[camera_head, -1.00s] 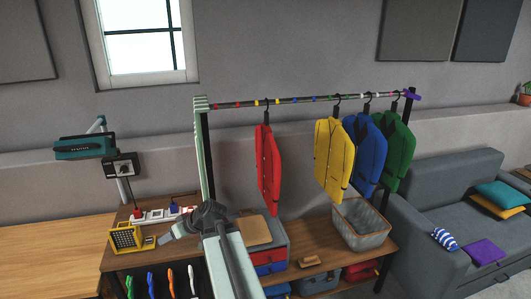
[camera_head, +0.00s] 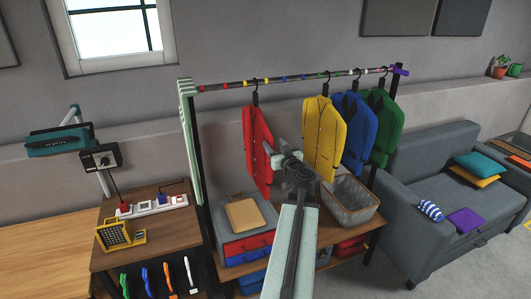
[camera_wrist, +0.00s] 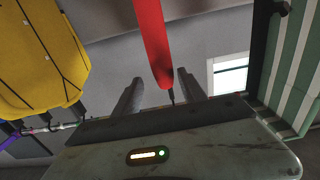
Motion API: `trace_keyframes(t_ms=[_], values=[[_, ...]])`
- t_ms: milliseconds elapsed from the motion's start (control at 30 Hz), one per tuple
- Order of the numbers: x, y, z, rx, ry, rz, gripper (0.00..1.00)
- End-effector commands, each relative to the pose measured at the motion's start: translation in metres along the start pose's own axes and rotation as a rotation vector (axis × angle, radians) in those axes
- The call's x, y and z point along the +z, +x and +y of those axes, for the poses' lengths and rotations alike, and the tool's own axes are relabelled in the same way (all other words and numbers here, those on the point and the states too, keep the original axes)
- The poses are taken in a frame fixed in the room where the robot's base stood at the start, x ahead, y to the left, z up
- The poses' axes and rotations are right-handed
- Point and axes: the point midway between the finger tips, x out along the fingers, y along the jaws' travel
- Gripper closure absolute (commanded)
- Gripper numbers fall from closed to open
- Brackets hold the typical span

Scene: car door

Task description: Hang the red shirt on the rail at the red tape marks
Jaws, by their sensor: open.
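The red shirt (camera_head: 256,145) hangs on its black hanger from the rail (camera_head: 220,85), left of the other shirts and between yellow tape marks. The red tape marks (camera_head: 226,84) are on the rail further left, toward the green-striped end. My gripper (camera_head: 274,153) is open and empty, at the right edge of the red shirt's middle in the head view. In the wrist view, the red shirt (camera_wrist: 150,40) shows edge-on beyond and between the two spread fingers (camera_wrist: 158,78). I cannot tell whether a finger touches it.
Yellow (camera_head: 325,140), blue (camera_head: 355,135) and green (camera_head: 386,130) shirts hang to the right. The rail is free left of the red shirt. A sofa (camera_head: 430,165) stands right.

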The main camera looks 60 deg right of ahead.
Motion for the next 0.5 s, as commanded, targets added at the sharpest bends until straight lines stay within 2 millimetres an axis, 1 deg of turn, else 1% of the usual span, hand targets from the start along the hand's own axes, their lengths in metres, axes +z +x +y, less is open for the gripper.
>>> trace_keyframes(t_ms=[33,167,267,367,500], values=[[0.003,0.001,-0.002,-0.003,0.0,0.0,0.51],[0.001,0.004,-0.006,-0.01,0.0,-0.001,0.51],[0.001,0.011,-0.01,-0.015,0.0,-0.001,0.51],[0.001,0.023,-0.012,-0.018,0.001,-0.001,0.51],[0.001,0.049,-0.014,-0.022,0.001,-0.001,0.51]])
